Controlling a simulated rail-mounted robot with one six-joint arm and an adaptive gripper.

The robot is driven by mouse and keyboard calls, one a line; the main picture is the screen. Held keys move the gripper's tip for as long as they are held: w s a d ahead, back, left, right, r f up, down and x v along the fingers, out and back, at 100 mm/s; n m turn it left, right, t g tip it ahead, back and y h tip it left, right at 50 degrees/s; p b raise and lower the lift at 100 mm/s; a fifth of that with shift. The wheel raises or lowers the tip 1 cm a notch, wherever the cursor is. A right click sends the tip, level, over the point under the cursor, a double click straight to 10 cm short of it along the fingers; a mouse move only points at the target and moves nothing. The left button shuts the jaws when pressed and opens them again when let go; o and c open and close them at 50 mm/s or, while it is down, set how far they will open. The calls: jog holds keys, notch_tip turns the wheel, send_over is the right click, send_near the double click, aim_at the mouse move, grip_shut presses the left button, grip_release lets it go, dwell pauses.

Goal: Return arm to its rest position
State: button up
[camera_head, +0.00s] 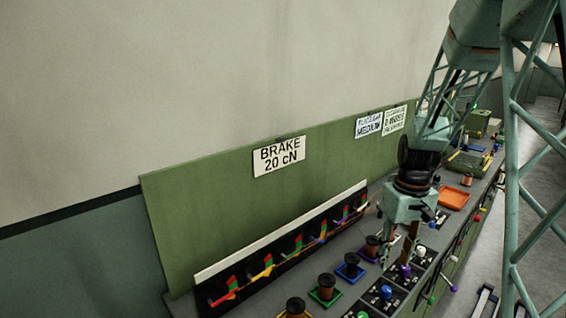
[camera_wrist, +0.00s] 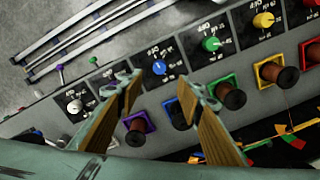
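My gripper (camera_head: 398,250) hangs low over the bench, fingers pointing down, near the row of control panels and spools. In the wrist view its two wood-coloured fingers (camera_wrist: 158,82) stand well apart with nothing held between them, so it is open. Between and beyond the fingers lie a blue knob (camera_wrist: 159,67) and a purple-based spool (camera_wrist: 137,130). A blue spool base (camera_wrist: 178,115) is partly hidden behind the right finger. I cannot tell how high the fingertips are above the panels.
Spools on coloured bases, including a green one (camera_head: 325,287), line the bench. A rack with coloured flags (camera_head: 280,250) and a green backboard (camera_head: 210,220) stand behind. An orange tray (camera_head: 454,198) lies farther along. Lever rods stick out at the bench's front edge. Space above the bench is open.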

jog(key=s+a+r+t, duration=0.1)
jog(key=s+a+r, duration=0.55)
jog(key=r, duration=0.35)
jog(key=s+a+r+t, duration=0.1)
jog(key=s+a+r, duration=0.4)
jog(key=s+r, duration=0.4)
jog(key=s+a+r+t, duration=0.1)
jog(key=s+a+r, duration=0.2)
jog(key=s, duration=0.7)
jog(key=s+a+r+t, duration=0.1)
jog(key=s+a+r, duration=0.2)
jog(key=s, duration=0.7)
jog(key=shift+r+m, duration=0.4)
jog(key=shift+r, duration=0.4)
